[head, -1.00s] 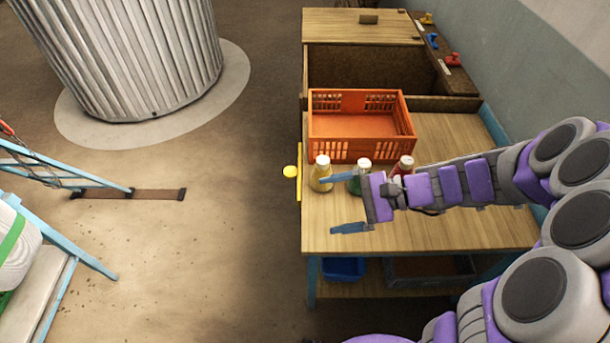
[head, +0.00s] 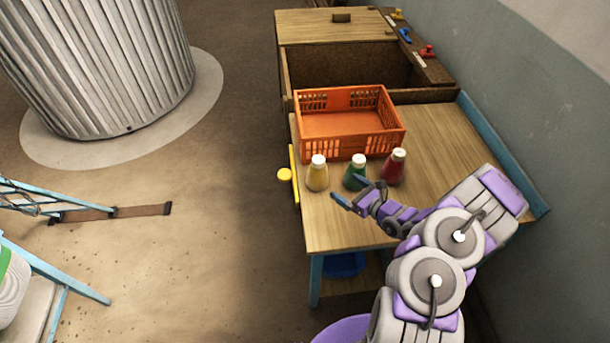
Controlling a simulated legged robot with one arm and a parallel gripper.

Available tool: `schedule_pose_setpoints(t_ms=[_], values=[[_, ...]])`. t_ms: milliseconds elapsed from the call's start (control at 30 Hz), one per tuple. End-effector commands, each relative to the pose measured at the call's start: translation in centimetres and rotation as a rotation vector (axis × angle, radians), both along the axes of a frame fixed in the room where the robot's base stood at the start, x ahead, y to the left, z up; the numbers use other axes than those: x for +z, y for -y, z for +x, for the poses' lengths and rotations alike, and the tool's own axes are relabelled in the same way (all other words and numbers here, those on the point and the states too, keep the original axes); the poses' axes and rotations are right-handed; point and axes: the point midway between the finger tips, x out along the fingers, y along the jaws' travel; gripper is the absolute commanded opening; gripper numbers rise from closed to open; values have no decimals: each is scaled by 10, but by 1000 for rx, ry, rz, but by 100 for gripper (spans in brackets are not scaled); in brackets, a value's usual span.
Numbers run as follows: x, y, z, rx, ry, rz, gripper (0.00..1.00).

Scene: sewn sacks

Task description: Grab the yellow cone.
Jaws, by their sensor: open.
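The yellow cone (head: 317,176) stands upright on the wooden table, near its left edge, with a whitish top. It is the leftmost of three similar cones in a row. My gripper (head: 351,191) is open and empty, its blue fingers pointing up and left. It is to the right of the yellow cone and apart from it, nearer the front of the table. The fingers lie just in front of the green cone (head: 354,174) in the picture; I cannot tell whether they touch it. The yellow cone is fully visible.
A red cone (head: 393,166) stands right of the green one. An orange crate (head: 345,147) sits just behind the row. The wooden tabletop (head: 335,225) is clear at the front left.

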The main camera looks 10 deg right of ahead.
Motion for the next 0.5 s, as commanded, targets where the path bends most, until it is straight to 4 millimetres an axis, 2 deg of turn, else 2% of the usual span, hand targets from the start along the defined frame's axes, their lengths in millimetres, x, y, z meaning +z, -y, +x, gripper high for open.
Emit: schedule_pose_setpoints(t_ms=[67, 167, 500], values=[[-9, 8, 0, -27, -15, 4, 100], [-14, 8, 5, -34, -21, 4, 100], [-28, -29, 56, -27, -20, 3, 100]])
